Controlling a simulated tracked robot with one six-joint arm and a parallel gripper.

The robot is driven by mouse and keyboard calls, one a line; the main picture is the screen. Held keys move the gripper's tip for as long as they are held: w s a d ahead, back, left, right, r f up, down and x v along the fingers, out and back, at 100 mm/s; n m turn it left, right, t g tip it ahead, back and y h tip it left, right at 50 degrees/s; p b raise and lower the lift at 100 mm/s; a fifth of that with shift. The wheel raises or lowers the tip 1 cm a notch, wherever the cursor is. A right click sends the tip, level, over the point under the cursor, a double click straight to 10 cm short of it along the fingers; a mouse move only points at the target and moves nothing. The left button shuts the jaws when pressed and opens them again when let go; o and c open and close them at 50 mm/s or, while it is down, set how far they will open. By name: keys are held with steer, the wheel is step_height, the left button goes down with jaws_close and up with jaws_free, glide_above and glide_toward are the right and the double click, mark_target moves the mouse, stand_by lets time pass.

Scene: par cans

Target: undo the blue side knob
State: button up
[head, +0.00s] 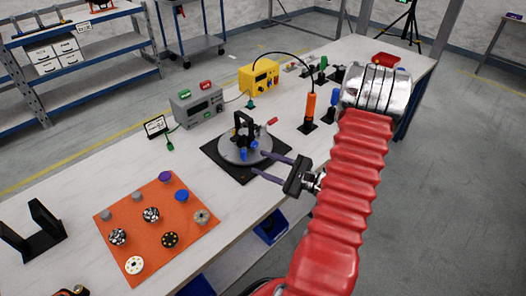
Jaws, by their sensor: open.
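A round grey turntable (262,148) sits on a black square base (238,178) in the middle of the bench. A small black upright fixture (239,124) stands on it. A small blue part, which looks like the blue side knob (243,154), shows low on the fixture's near side. My gripper (259,162) comes in from the right. Its two long dark fingers are spread apart and point left, with the tips over the near right edge of the turntable. The fingers look empty, to the right of the blue knob. I cannot tell their height above the plate.
An orange mat (128,219) with several round parts lies at the front left, beside a black stand (35,232). A grey box (196,106) and a yellow box (259,77) stand behind the turntable. An orange tool (309,107) stands upright to the right.

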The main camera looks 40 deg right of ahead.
steer(key=s+a+r+n+g+y, duration=0.1)
steer(key=a+r+n+g+y, duration=0.25)
steer(key=a, duration=0.55)
steer(key=s+a+r+n+g, duration=0.1)
steer(key=a+r+n+g, duration=0.25)
steer(key=a+n, duration=0.35)
steer(key=s+a+r+n+g+y, duration=0.1)
steer(key=a+r+n+g+y, duration=0.25)
steer(key=a, duration=0.65)
steer(key=s+a+r+n+g+h, duration=0.2)
steer(key=s+a+n+g+h, duration=0.25)
steer(key=s+n+h, duration=0.25)
steer(key=s+r+n+t+h, duration=0.3)
steer(key=r+n+t+h, duration=0.1)
steer(key=r+n+h, duration=0.1)
steer(key=shift+r+n, duration=0.8)
steer(key=shift+r, duration=0.5)
steer(key=shift+c, duration=0.3)
